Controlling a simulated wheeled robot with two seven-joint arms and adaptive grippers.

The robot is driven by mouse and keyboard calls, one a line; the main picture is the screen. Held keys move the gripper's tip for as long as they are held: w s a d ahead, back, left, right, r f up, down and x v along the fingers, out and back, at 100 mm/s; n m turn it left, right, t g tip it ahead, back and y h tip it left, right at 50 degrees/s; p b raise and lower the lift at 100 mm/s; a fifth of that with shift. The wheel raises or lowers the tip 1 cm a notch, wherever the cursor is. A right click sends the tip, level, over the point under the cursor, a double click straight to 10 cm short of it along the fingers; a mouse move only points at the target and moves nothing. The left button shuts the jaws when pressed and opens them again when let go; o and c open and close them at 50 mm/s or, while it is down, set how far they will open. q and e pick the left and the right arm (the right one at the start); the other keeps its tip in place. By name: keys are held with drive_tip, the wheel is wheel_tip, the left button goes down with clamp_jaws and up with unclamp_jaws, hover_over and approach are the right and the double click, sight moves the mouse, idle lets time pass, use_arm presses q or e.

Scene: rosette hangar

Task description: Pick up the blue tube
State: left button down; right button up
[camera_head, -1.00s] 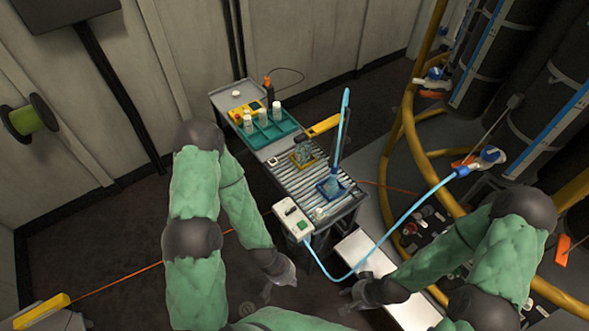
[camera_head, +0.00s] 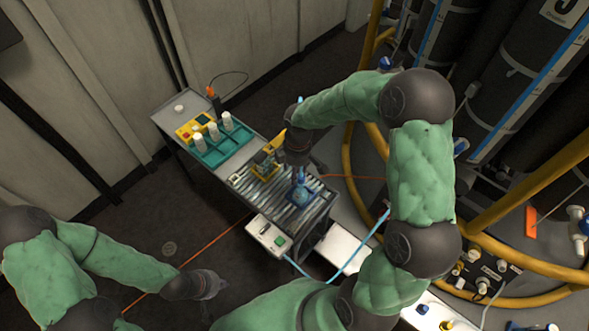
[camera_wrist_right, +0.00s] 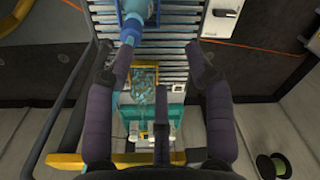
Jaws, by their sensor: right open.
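An upright blue tube (camera_head: 299,194) stands in a square blue base on the roller bench (camera_head: 318,212). My right gripper (camera_head: 298,158) points down over it in the head view and hides much of its length. In the right wrist view, the right gripper (camera_wrist_right: 162,52) is open. The wide blue part of the tube (camera_wrist_right: 138,18) is at the top of that view, beyond the left-hand finger, and a narrower blue length runs beside that finger. I cannot tell whether they touch. My left gripper (camera_head: 210,285) hangs low at left, away from the bench; its jaws are unclear.
A teal tray (camera_head: 216,150) with white bottles sits on the bench's far end. A yellow-framed piece (camera_head: 264,170) stands beside the tube. A white control box (camera_head: 268,236) is at the near edge. A light blue hose (camera_head: 352,262) loops in front. Yellow rails (camera_head: 350,165) stand at right.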

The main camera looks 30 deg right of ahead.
sight(302, 176)
drive_tip(key=shift+w+d+r+n+h, duration=0.2)
drive_tip(key=shift+w+d+r, duration=0.2)
drive_tip(key=shift+r, duration=0.25)
drive_tip(key=shift+w+d+r+n+h, duration=0.1)
drive_tip(key=shift+w+d+r+n, duration=0.15)
drive_tip(key=shift+d+r, duration=0.3)
drive_tip(key=shift+d+f, duration=0.1)
wheel_tip(302, 176, down, 5)
drive_tip(key=shift+f+b, duration=0.1)
drive_tip(key=shift+b, duration=0.8)
drive_tip(key=shift+d+f+b, duration=0.25)
drive_tip(key=shift+f+b, duration=0.35)
drive_tip(key=shift+f, duration=0.7)
drive_tip(key=shift+d+f+b, duration=0.25)
drive_tip(key=shift+f+b, duration=0.35)
drive_tip(key=shift+f, duration=0.65)
use_arm(q)
drive_tip(key=f, duration=0.2)
drive_tip(key=w+f, duration=0.1)
drive_tip(key=f, duration=0.1)
use_arm(e)
drive_tip(key=shift+s, duration=0.1)
drive_tip(key=shift+c, duration=0.3)
drive_tip(key=c, duration=0.9)
